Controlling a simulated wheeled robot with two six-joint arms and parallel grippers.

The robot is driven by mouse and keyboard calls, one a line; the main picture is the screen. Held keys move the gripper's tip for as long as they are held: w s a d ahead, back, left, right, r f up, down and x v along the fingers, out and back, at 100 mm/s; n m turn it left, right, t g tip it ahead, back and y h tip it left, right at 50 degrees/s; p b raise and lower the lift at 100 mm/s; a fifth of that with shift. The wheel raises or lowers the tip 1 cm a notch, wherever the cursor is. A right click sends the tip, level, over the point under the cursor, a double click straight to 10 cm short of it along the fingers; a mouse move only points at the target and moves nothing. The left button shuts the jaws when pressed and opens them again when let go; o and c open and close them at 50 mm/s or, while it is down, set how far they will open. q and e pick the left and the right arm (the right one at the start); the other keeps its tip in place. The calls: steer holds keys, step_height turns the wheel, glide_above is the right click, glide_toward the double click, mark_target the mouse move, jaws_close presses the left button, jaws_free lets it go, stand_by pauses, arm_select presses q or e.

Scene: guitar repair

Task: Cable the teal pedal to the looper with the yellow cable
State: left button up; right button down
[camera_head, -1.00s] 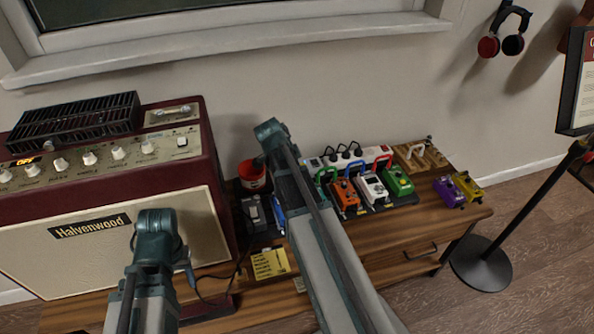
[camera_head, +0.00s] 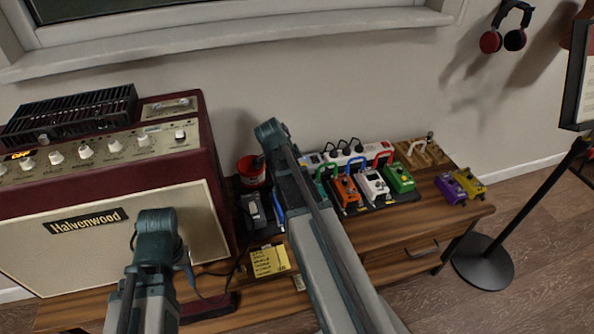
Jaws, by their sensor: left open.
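My left gripper (camera_head: 186,262) shows only as a small part beside the end of my left arm, in front of the amplifier; it is open. My right arm crosses the middle of the view, and its gripper is hidden. An orange pedal (camera_head: 346,192), a white pedal (camera_head: 373,187) and a green pedal (camera_head: 399,179) stand in a row on a dark board, with green, blue and red loops behind them.
A maroon amplifier (camera_head: 130,234) fills the left. A dark grey pedal (camera_head: 254,211), a red pot (camera_head: 251,171) and a yellow note (camera_head: 268,260) lie left of my right arm. Purple (camera_head: 450,190) and yellow (camera_head: 469,183) pedals sit near the bench's right end. A stand (camera_head: 484,262) is at right.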

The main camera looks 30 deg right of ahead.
steer(key=shift+f+b, duration=1.1)
steer(key=shift+f, duration=0.05)
stand_by(0.7)
steer(key=shift+c, duration=2.2)
jaws_free()
steer(key=shift+r, duration=0.1)
step_height(320, 180, up, 8)
steer(key=p, duration=0.8)
